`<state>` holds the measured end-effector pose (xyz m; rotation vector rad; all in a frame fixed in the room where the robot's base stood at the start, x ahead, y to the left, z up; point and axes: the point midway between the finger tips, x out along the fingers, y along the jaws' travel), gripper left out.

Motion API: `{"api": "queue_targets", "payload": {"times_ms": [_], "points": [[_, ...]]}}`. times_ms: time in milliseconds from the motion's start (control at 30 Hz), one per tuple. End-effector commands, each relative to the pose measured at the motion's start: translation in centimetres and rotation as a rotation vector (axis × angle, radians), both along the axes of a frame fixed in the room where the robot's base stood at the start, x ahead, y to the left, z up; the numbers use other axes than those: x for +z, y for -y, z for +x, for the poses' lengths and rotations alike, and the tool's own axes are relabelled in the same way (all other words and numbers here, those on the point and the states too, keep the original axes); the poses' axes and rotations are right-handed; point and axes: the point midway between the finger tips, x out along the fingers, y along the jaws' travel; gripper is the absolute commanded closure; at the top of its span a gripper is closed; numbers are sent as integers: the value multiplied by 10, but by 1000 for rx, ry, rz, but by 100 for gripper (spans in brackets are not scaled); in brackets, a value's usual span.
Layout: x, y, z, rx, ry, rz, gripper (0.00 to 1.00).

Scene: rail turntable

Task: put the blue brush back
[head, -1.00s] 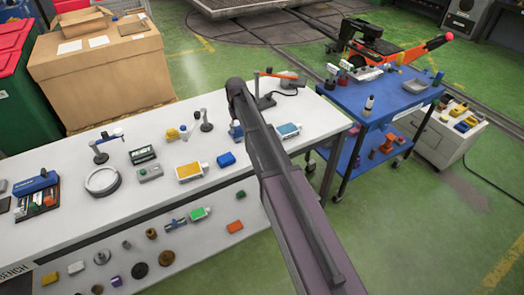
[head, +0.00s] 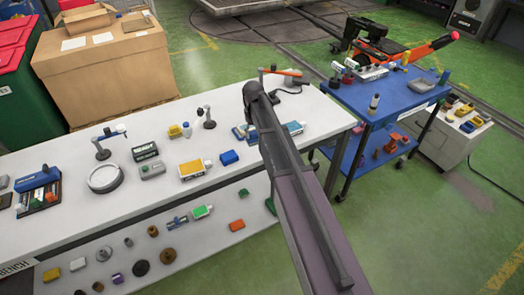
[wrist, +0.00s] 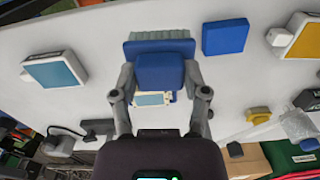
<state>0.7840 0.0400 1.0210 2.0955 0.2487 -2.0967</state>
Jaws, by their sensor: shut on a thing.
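The blue brush (wrist: 160,65) shows in the wrist view, with a wide blue block and a row of pale green bristles along its far edge. My gripper (wrist: 160,84) is shut on it, one finger on each side of its body. The brush is over or on the white bench (wrist: 105,33); I cannot tell whether it touches the top. A small pale card with a blue patch (wrist: 152,99) shows between the fingers, partly hidden by the brush. In the head view my own arm hides the gripper.
A blue box (wrist: 225,37) lies close to the brush. A white and blue box (wrist: 55,68) lies apart on the other side; a white and yellow box (head: 192,168) is farther along the bench. A stand with an orange arm (head: 278,72) rises behind my arm.

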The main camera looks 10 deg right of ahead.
Motion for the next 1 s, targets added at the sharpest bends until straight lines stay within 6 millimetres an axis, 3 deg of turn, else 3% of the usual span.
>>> {"api": "queue_targets", "payload": {"times_ms": [33, 200, 433, 600, 1000], "points": [[-8, 5, -18, 6, 0, 0, 79], [-21, 20, -59, 32, 0, 1, 79], [-33, 34, -102, 62, 0, 1, 79], [-36, 38, -115, 72, 0, 1, 79], [-36, 38, -115, 75, 0, 1, 79]]}}
